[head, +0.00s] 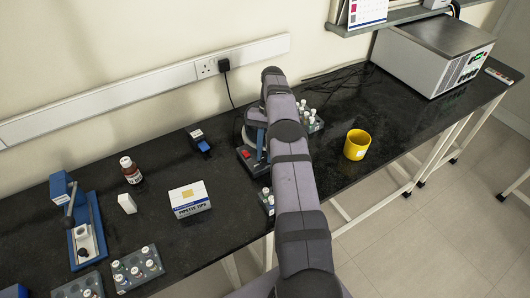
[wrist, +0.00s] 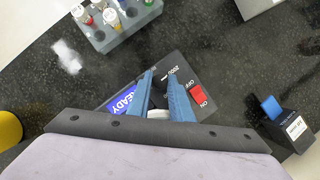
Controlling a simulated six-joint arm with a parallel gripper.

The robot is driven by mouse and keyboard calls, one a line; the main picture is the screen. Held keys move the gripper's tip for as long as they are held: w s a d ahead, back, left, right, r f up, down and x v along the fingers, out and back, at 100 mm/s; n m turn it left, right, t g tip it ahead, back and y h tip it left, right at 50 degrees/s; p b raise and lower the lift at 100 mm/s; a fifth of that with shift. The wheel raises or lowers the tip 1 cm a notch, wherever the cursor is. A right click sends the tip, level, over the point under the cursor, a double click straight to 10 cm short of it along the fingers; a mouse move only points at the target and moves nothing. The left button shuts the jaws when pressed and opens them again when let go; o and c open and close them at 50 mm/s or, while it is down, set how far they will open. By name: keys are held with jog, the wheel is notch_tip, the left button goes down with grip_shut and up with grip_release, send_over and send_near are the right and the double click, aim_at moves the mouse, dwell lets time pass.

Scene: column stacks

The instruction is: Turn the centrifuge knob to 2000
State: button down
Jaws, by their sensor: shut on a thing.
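The centrifuge (head: 246,154) stands on the black bench in the head view, mostly hidden behind my arm, with a red switch showing at its front. In the wrist view its dark control panel (wrist: 180,68) carries a blue display reading READY, a 2000 mark and a red rocker switch (wrist: 197,92) between OFF and ON. The fingertips lie just left of the 2000 mark.
A tube rack (wrist: 113,22) stands close to the centrifuge, and a small black device with a blue top (wrist: 285,122) stands to the right. A yellow mug (head: 357,144) stands near the bench edge. A pipette tip box (head: 189,199) and brown bottle (head: 131,171) are further left.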

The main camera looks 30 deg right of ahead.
jog(key=c, duration=1.6)
grip_release()
jog(key=shift+r, duration=0.1)
notch_tip(320, 180, up, 10)
jog(key=shift+f+p, duration=0.1)
jog(key=shift+p, duration=0.95)
jog(key=shift+a, duration=0.1)
